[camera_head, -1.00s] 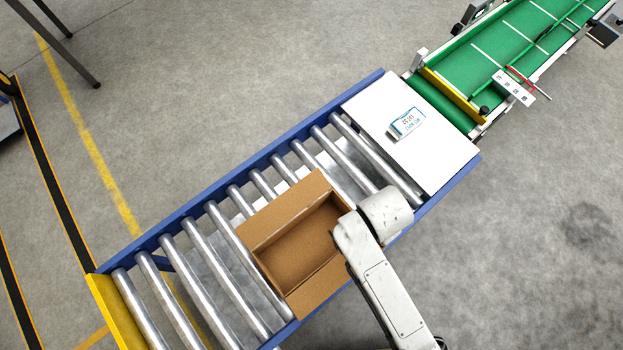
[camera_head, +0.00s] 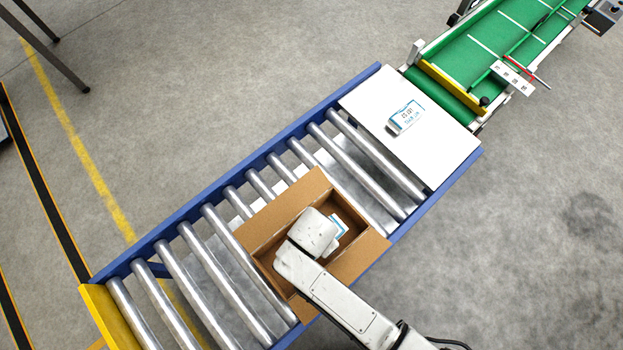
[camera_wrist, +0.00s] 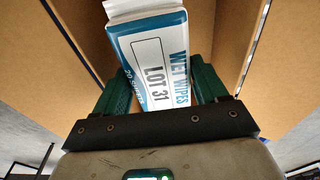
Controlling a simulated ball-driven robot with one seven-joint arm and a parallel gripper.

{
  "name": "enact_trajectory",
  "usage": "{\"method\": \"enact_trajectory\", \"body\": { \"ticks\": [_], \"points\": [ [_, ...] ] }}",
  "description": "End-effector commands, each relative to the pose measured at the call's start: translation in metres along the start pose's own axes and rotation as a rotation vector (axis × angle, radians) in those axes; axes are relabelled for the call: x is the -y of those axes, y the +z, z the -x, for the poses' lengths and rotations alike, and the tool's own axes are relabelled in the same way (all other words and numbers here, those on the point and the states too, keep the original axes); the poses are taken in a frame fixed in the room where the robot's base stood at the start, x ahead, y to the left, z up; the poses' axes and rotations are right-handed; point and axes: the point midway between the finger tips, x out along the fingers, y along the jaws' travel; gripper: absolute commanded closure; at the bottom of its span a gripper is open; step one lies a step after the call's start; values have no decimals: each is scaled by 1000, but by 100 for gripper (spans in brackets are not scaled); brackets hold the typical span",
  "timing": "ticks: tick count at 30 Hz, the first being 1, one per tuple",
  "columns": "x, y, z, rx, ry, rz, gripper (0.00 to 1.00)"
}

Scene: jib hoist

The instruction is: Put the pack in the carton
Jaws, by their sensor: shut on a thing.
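In the head view a corner of this pack (camera_head: 339,227) shows beside my wrist, over the carton's opening. The open brown carton (camera_head: 362,257) stands on the rollers with its flaps spread. Its walls (camera_wrist: 45,50) rise on both sides of the pack in the wrist view. My wrist hides the fingers in the head view. Whether the pack touches the carton floor cannot be told.
A second white and blue pack (camera_head: 405,117) lies on the white plate (camera_head: 440,150) at the roller conveyor's upper right end. A green belt conveyor (camera_head: 490,45) lies beyond it. Blue side rails (camera_head: 230,187) edge the rollers.

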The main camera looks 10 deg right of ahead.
Motion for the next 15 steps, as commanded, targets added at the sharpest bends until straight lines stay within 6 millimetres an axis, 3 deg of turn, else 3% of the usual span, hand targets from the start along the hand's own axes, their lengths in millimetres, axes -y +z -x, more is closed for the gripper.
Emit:
{"method": "enact_trajectory", "body": {
  "ticks": [4,10,15],
  "points": [
    [8,14,-16,-1,0,1,60],
    [13,25,-27,-1,-1,1,60],
    [12,27,-51,-1,0,1,60]
  ]
}}
